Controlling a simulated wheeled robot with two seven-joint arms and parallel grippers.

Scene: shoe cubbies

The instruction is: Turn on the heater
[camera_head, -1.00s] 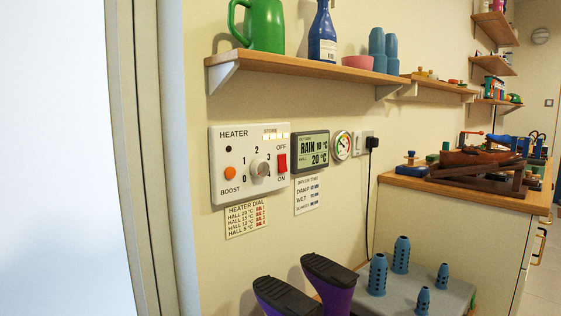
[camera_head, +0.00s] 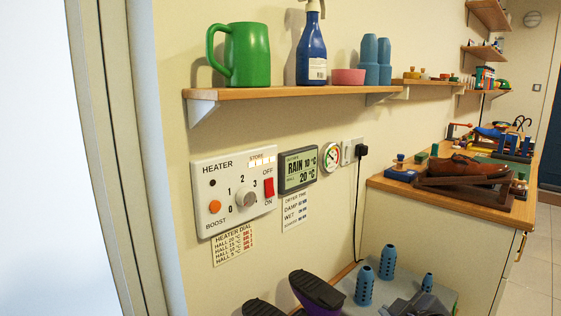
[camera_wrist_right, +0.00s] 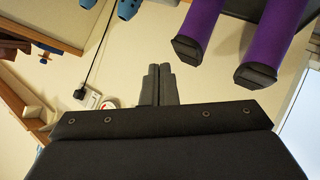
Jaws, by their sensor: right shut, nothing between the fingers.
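The white heater panel (camera_head: 238,216) is on the wall at left-centre in the head view. It carries a round grey dial (camera_head: 245,195) among printed numbers, an orange boost button (camera_head: 214,207) and a red rocker switch (camera_head: 268,187) between OFF above and ON below. I cannot tell the dial's exact setting or which way the rocker is pressed. My right gripper (camera_head: 418,304) is low at the bottom edge, well below and right of the panel. In the right wrist view its fingers (camera_wrist_right: 158,84) are together and empty. My left gripper is not in view.
A display (camera_head: 297,169) reads RAIN 10 °C and 20 °C; a gauge (camera_head: 331,157) and plugged socket (camera_head: 357,150) are beside it. A dial card (camera_head: 233,245) hangs below the panel. A shelf (camera_head: 290,91) overhangs it. Boots (camera_head: 317,289) and blue pegs (camera_head: 365,286) stand below.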

